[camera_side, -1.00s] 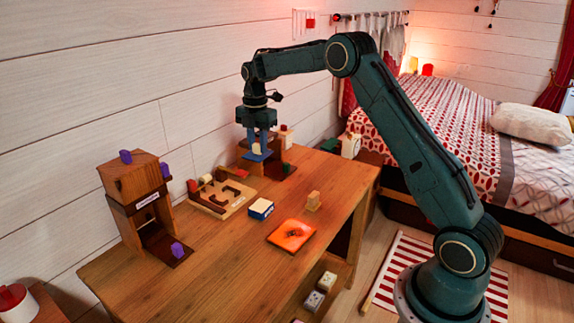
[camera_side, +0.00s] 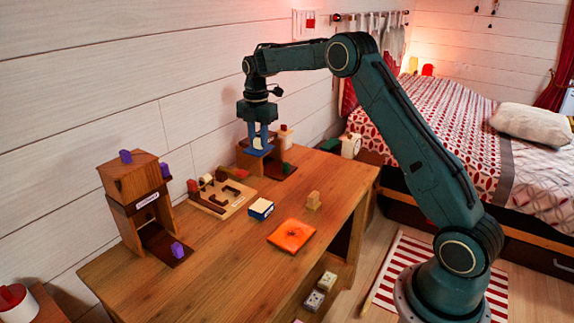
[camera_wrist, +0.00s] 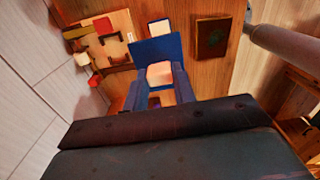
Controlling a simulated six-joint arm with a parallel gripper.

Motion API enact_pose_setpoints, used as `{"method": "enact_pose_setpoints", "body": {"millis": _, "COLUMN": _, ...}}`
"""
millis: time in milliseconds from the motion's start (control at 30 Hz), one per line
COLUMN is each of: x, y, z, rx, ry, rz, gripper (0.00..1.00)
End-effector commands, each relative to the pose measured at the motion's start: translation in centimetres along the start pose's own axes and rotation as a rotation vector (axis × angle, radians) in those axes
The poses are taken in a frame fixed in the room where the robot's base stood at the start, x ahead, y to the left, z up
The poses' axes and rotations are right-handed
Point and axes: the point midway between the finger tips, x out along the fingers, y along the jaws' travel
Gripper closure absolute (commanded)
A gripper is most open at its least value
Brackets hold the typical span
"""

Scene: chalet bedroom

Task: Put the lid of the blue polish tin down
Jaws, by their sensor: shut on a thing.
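My gripper (camera_side: 258,143) is shut on the pale knob (camera_wrist: 160,73) of a flat blue lid (camera_wrist: 165,48). In the side view the lid (camera_side: 260,151) hangs level below the fingers, in front of a wooden box at the back of the desk. The blue tin (camera_side: 260,209), with a cream top and a white label, stands apart from it on the desk, nearer the side camera. In the wrist view the lid hides most of what lies under it.
A wooden tray of blocks (camera_side: 223,197) lies left of the tin. A tall wooden box (camera_side: 138,205) with purple pieces stands far left. The near desk top is bare.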

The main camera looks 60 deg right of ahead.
Motion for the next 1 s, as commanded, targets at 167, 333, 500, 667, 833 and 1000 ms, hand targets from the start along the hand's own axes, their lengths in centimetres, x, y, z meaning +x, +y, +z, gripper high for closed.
{"method": "enact_pose_setpoints", "body": {"millis": 167, "x": 0.5, "y": 0.3, "z": 2.6, "rx": 0.013, "ry": 0.0, "rz": 0.0, "gripper": 0.95}}
{"method": "enact_pose_setpoints", "body": {"millis": 333, "x": 1.2, "y": 0.5, "z": 6.3, "rx": 0.026, "ry": 0.0, "rz": 0.0, "gripper": 0.95}}
{"method": "enact_pose_setpoints", "body": {"millis": 500, "x": 2.0, "y": 0.3, "z": 10.0, "rx": 0.039, "ry": 0.0, "rz": -0.001, "gripper": 0.95}}
{"method": "enact_pose_setpoints", "body": {"millis": 667, "x": 2.5, "y": -0.1, "z": 12.4, "rx": 0.046, "ry": 0.0, "rz": 0.0, "gripper": 0.95}}
{"method": "enact_pose_setpoints", "body": {"millis": 833, "x": 2.7, "y": -0.3, "z": 13.6, "rx": 0.049, "ry": 0.0, "rz": 0.0, "gripper": 0.95}}
{"method": "enact_pose_setpoints", "body": {"millis": 1000, "x": 2.8, "y": -0.3, "z": 13.7, "rx": 0.048, "ry": 0.0, "rz": 0.0, "gripper": 0.95}}
